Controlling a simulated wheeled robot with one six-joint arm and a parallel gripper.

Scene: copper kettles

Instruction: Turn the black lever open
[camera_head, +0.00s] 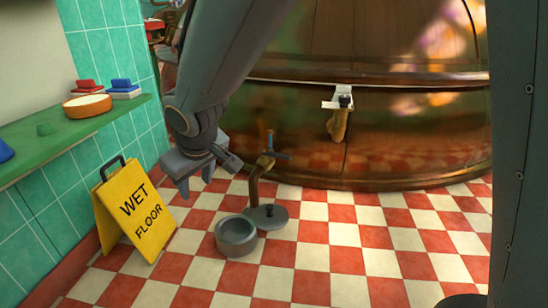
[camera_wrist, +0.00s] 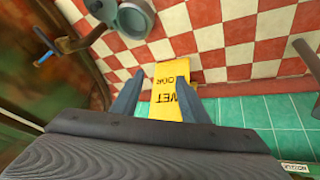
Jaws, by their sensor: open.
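My gripper (camera_head: 196,180) is open and empty, pointing down left of the tap and near the wet floor sign. In the wrist view my open gripper (camera_wrist: 156,95) has the yellow sign showing between its fingers, farther off. A small dark piece (camera_head: 345,100) sits on a pale bracket on the copper kettle (camera_head: 420,130); I cannot tell whether it is the black lever. A brown pipe tap (camera_head: 255,180) on a grey round base carries a blue lever (camera_head: 273,153), which also shows in the wrist view (camera_wrist: 45,45). No other lever is clearly black.
A yellow wet floor sign (camera_head: 138,210) stands beside the tiled wall. A grey bowl (camera_head: 236,236) is on the checkered floor, left of the tap base (camera_head: 267,217). A green shelf (camera_head: 70,135) holds an orange dish (camera_head: 87,106) and brushes. The floor at front right is mostly clear.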

